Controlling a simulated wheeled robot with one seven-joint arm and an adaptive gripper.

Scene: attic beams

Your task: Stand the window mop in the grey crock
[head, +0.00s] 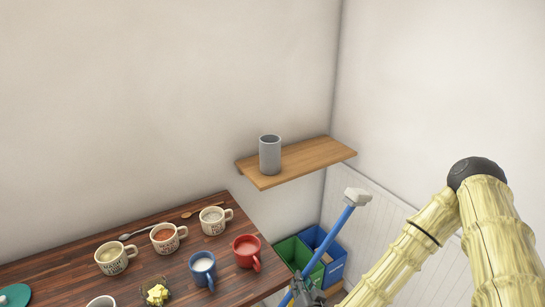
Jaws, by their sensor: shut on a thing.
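The window mop (328,243) has a long blue handle and a pale grey block at its upper end. It is tilted, its upper end leaning to the right. My gripper (302,288) is shut on the lower part of the handle at the bottom edge of the head view. The handle's lowest end is cut off by the frame. The grey crock (270,156) is an upright, open-topped cylinder on the wooden wall shelf (318,159). The mop is apart from the crock in the picture, lower and to its right.
A dark wooden table (60,272) at the lower left holds several mugs, including a red mug (247,252) and a blue mug (203,269), plus spoons and a bowl of yellow pieces (157,293). Green (291,250) and blue (333,269) bins stand below the shelf. Space above the shelf is clear.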

